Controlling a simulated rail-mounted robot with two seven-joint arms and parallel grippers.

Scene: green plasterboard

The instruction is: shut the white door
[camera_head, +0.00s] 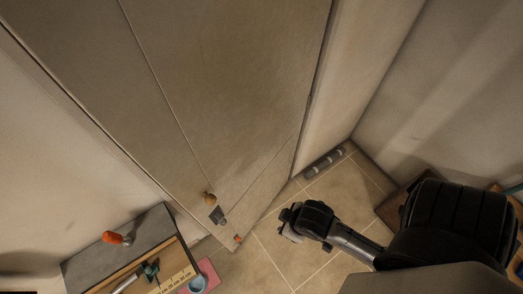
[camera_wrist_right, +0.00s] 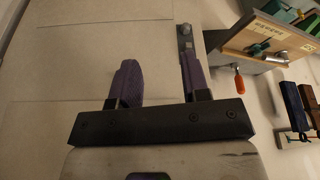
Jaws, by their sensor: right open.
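The white door (camera_head: 225,70) fills the upper middle of the head view as a large pale panel in dim light. A small knob (camera_head: 209,197) and a grey handle-like fitting (camera_head: 217,215) show near its lower end. I cannot tell exactly how far the door stands open. My right gripper (camera_head: 290,224) is below and right of the panel, over the tiled floor and apart from the knob. In the right wrist view the right gripper (camera_wrist_right: 158,72) has its fingers apart with nothing between them. A grey metal piece (camera_wrist_right: 185,35) shows by the right fingertip; contact is unclear. My left gripper is out of view.
A workbench (camera_head: 150,235) with an orange-handled tool (camera_head: 115,238) stands at lower left; its tool also shows in the wrist view (camera_wrist_right: 239,82). A grey cylinder (camera_head: 324,163) lies by the wall. The tiled floor (camera_head: 285,258) around my right gripper is clear.

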